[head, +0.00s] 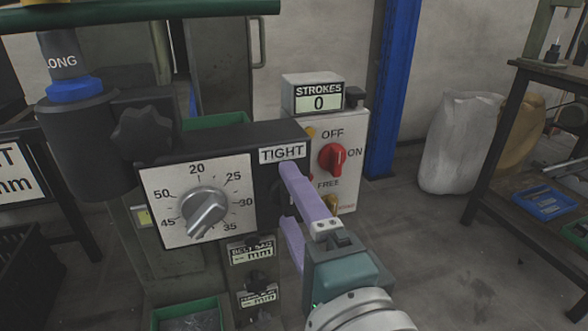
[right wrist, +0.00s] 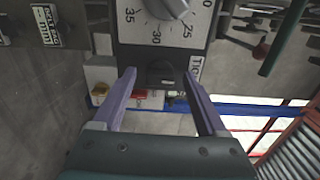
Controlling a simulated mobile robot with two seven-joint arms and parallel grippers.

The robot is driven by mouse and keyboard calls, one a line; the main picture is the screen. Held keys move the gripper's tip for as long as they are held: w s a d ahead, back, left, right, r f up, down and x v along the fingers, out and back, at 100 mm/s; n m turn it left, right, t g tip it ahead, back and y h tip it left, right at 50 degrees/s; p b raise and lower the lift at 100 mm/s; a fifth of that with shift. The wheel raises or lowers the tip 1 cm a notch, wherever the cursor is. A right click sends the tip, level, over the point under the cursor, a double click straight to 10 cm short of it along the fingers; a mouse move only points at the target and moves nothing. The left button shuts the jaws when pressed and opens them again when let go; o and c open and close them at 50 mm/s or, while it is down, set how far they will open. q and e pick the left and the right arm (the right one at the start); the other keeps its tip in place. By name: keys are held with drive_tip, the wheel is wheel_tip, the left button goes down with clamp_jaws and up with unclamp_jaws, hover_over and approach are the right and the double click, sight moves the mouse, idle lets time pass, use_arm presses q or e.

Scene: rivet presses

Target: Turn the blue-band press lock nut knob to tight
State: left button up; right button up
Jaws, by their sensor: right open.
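The blue-band press has a blue ring (head: 75,90) under a "LONG" collar at the left of the head view. Its dark lock nut knob (head: 277,193) sits below the TIGHT label (head: 283,153) on the black housing, partly hidden by my fingers. In the right wrist view the knob (right wrist: 161,73) shows between the fingertips. My right gripper (head: 287,197) is open, one finger on each side of the knob; it also shows in the right wrist view (right wrist: 158,75). I cannot tell whether the fingers touch it. My left gripper is not in view.
A numbered dial (head: 203,212) is left of the knob. A box with a red switch (head: 332,158) and a STROKES counter (head: 318,100) stands close behind my right gripper. A black star knob (head: 142,132) is above the dial.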

drive_tip(key=p+v, duration=0.1)
drive_tip(key=v, duration=0.9)
drive_tip(key=shift+p, duration=0.3)
drive_tip(key=shift+r, duration=0.1)
wheel_tip(320, 180, up, 16)
drive_tip(key=s+n+g+y+p, duration=0.25)
drive_tip(key=n+g+p, duration=0.45)
drive_tip(key=n+p, duration=0.85)
drive_tip(key=s+d+r+n+g+h+p, duration=0.1)
drive_tip(key=s+d+r+g+h+p, duration=0.65)
drive_tip(key=d+r+p, duration=0.7)
drive_tip(key=w+a+p+v, duration=0.1)
drive_tip(key=w+p+v, duration=0.1)
drive_tip(key=p+v, duration=1.4)
drive_tip(key=w+r+p+v, duration=0.1)
drive_tip(key=w+p+v, duration=0.2)
drive_tip(key=p+v, duration=1.4)
drive_tip(key=r+t+p, duration=0.1)
drive_tip(key=p, duration=0.6)
